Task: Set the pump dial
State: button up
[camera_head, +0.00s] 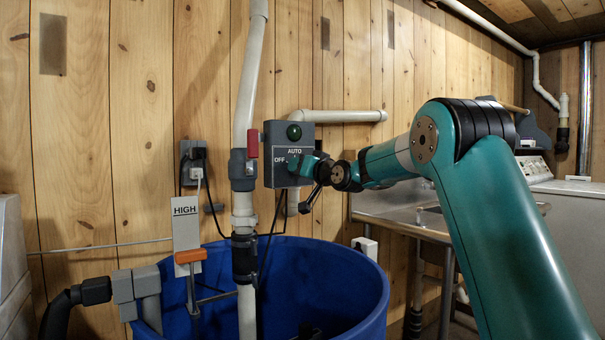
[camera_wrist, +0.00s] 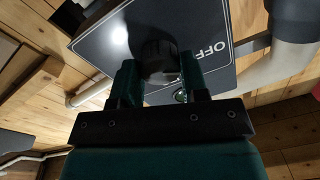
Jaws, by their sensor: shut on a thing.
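In the wrist view the dark round dial (camera_wrist: 157,53) sits on the box face (camera_wrist: 120,37), beside the word OFF. My gripper (camera_wrist: 159,70) is shut on the dial, one finger on each side. Which word the dial points to cannot be told.
A white pipe with a red-handled valve (camera_head: 251,144) runs just left of the box. Below stands a blue tub (camera_head: 340,295). A HIGH plate (camera_head: 186,222) with an orange marker (camera_head: 190,256) stands at its left. A metal sink counter (camera_head: 395,215) is at the right.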

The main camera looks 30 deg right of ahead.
dwell(0.4)
jog(key=o, duration=0.9)
jog(key=shift+s, duration=0.1)
jog(key=s+b, duration=0.1)
jog(key=s, duration=1)
jog(key=s+d+f+b, duration=0.1)
jog(key=s, duration=0.5)
jog(key=shift+s+d+b, duration=0.1)
jog(key=shift+b, duration=0.25)
